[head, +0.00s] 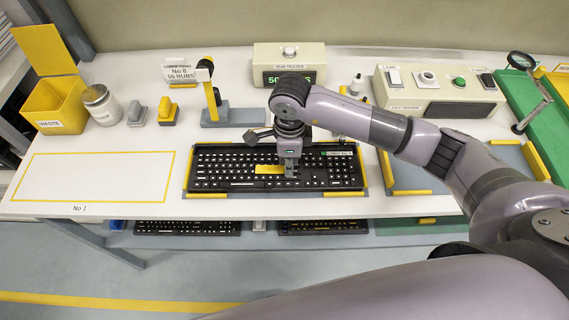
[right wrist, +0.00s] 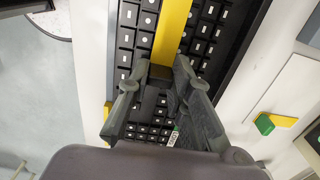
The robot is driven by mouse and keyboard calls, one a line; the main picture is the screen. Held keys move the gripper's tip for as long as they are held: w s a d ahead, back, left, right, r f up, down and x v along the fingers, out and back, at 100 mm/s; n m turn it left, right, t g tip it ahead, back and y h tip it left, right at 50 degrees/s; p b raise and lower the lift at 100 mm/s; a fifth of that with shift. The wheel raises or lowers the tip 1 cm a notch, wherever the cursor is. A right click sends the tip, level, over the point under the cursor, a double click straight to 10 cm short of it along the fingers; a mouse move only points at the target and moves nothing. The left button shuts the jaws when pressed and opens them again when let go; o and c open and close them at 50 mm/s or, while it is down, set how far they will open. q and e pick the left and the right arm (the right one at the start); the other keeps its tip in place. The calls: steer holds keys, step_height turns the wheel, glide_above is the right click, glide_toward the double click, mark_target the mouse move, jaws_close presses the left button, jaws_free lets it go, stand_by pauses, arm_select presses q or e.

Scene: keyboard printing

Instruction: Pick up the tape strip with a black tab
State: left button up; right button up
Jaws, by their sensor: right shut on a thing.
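A black keyboard (head: 220,178) lies in a fixture in the middle of the table. A yellow tape strip (head: 268,169) lies across or just above its keys, pointing left from my gripper; I cannot tell whether it touches them. It also shows in the right wrist view (right wrist: 172,35), where a dark tab (right wrist: 160,74) at its near end sits between my fingertips. My right gripper (head: 290,172) points down over the keyboard, shut on that tab. The fingers hide part of the tab and some keys. My left gripper is not in view.
A tape stand (head: 213,102), a run tester (head: 289,65) and a key tester box (head: 440,95) stand behind the keyboard. A yellow waste bin (head: 58,106) and a jar (head: 102,105) stand at the left. The yellow-outlined area No 1 (head: 95,178) is empty.

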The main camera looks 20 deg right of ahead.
steer(key=shift+r, duration=0.1)
step_height(320, 180, up, 20)
steer(key=b, duration=0.3)
steer(key=shift+o, duration=1.2)
jaws_close()
